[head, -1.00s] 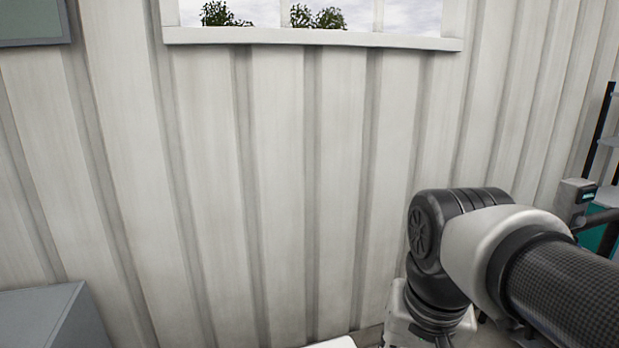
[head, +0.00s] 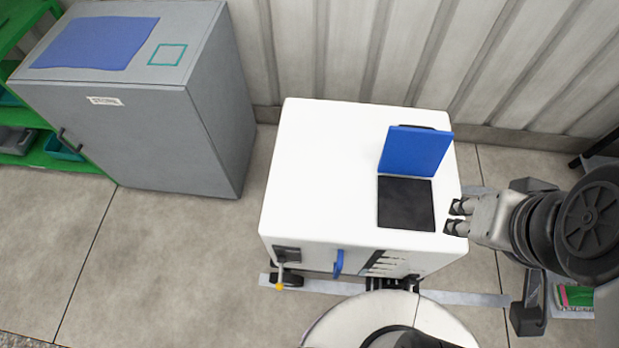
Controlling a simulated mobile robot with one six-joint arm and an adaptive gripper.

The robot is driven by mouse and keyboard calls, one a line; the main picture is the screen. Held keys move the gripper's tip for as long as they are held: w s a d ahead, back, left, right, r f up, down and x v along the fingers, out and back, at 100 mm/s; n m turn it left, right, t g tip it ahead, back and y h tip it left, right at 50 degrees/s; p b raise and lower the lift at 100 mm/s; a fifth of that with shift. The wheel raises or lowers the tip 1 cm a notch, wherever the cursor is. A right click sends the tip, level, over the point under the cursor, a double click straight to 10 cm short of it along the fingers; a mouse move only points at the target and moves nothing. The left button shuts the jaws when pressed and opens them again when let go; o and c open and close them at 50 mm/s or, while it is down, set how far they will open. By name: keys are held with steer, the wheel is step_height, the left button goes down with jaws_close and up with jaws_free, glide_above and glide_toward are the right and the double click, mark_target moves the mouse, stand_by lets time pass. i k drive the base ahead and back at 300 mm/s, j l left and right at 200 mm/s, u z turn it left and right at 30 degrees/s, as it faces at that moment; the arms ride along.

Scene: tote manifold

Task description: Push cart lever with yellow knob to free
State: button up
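A white box-shaped cart (head: 320,180) stands in the middle of the head view. Its lever (head: 279,271) hangs from a dark bracket on the lower left of the near face and ends in a yellow knob (head: 280,287). The knob shows low, near the left wheel. My gripper (head: 451,217) is at the cart's right edge, pointing left, with its two dark fingertips apart and nothing between them. It is far from the lever, on the opposite side of the cart.
A blue flap (head: 415,151) stands up on the cart top behind a black panel (head: 406,203). A blue handle (head: 339,262) sits on the near face. A grey cabinet (head: 135,125) and green shelving (head: 60,158) stand left. Floor (head: 160,255) left of the cart is clear.

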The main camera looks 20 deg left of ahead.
mark_target(280, 285)
steer(key=k+j+u, duration=0.15)
steer(key=k, duration=0.25)
steer(key=k+j+u, duration=0.15)
steer(key=k, duration=0.25)
steer(key=k+j+u, duration=0.2)
steer(key=k, duration=0.15)
